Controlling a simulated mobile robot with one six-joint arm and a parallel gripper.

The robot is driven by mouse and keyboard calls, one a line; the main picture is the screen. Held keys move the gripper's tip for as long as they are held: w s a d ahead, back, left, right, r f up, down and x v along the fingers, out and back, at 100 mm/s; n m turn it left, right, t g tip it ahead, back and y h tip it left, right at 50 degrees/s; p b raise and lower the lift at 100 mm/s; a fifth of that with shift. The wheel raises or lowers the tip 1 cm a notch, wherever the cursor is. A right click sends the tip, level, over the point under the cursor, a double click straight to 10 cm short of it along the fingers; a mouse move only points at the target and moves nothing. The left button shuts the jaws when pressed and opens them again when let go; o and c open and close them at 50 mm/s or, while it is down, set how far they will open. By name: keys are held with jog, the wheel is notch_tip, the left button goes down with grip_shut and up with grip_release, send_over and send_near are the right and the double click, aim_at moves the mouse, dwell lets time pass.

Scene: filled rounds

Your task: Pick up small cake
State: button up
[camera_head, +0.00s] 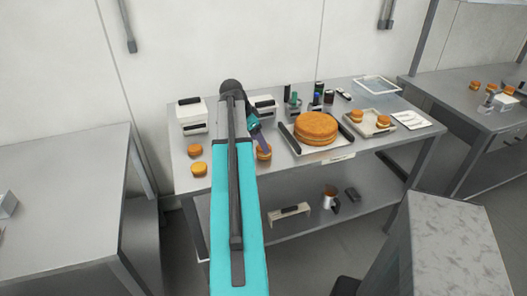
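Several small round orange-brown cakes are on the metal table. One small cake (264,153) is just right of my arm, near the table's front. Two more small cakes, a rear one (194,150) and a front one (199,169), lie at the table's left. Two others, a left one (356,116) and a right one (383,121), sit on a pale tray (370,131) at the right. My gripper (262,142) points down at the cake beside my arm, over or against its top. Its fingers are too small to show whether they are open or touching.
A large cake (316,126) stands on a board right of my gripper. White boxes, one at left (191,117) and one behind my arm (263,105), and several bottles (318,91) stand along the back. The table's front left is mostly clear.

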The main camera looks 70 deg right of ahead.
jog(key=shift+f, duration=0.1)
jog(key=shift+s+p+x, duration=0.25)
jog(key=shift+p+x, duration=0.7)
jog(key=shift+x, duration=1.5)
jog(key=c, duration=0.8)
